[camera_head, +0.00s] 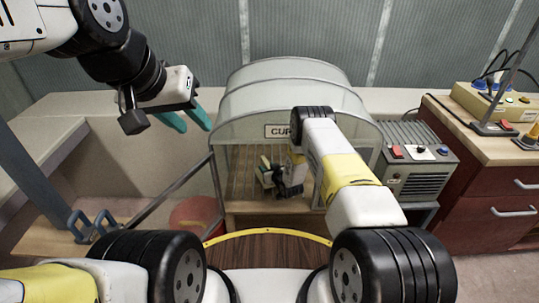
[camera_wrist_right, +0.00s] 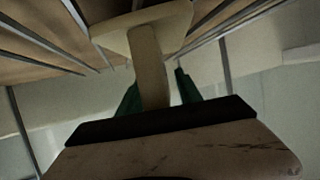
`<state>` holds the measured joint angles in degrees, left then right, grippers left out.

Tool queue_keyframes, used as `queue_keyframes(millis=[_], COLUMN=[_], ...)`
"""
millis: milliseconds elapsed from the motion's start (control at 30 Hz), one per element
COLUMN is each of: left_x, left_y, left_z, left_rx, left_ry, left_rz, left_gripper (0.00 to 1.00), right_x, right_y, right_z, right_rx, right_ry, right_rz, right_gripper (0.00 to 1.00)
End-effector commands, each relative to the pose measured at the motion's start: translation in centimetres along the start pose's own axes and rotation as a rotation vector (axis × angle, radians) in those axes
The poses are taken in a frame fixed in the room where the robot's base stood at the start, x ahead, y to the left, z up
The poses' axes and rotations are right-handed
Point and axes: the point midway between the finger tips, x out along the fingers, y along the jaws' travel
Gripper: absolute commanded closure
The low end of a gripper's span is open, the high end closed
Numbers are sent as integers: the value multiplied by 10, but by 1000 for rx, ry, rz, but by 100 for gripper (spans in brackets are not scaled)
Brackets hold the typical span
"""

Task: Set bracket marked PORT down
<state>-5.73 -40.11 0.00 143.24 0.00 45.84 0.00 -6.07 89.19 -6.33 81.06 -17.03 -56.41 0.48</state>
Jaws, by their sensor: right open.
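In the right wrist view a beige bracket (camera_wrist_right: 150,65) with a flat wide plate and an upright web stands between the green fingers of my right gripper (camera_wrist_right: 155,85). The fingers are open, one on each side of the web; I cannot tell whether either touches it. No PORT marking is readable. In the head view my right arm reaches into a translucent arched booth (camera_head: 290,85), and its gripper (camera_head: 268,172) is inside, low over the slatted floor, largely hidden by the wrist. My left gripper (camera_head: 194,122) hangs empty at upper left, its teal fingers apart.
The booth's sign (camera_head: 281,131) reads "CUR", the rest hidden by my arm. A grey control box (camera_head: 418,165) stands right of the booth, beside a red-drawered bench (camera_head: 495,205).

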Motion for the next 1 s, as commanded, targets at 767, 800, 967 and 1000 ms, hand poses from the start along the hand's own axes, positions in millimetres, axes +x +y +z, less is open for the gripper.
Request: queue_keyframes(millis=[767, 800, 967, 1000], left_x=[0, 0, 0, 0], left_y=[0, 0, 0, 0], left_z=[0, 0, 0, 0], left_rx=[0, 0, 0, 0], left_ry=[0, 0, 0, 0], left_rz=[0, 0, 0, 0], left_gripper=[64, 64, 64, 64], right_x=[-118, -120, -121, -121], right_y=[0, 0, 0, 0], right_z=[-1, -1, -1, -1], right_rx=[0, 0, 0, 0], right_ry=[0, 0, 0, 0], right_rz=[0, 0, 0, 0], right_gripper=[58, 58, 58, 58])
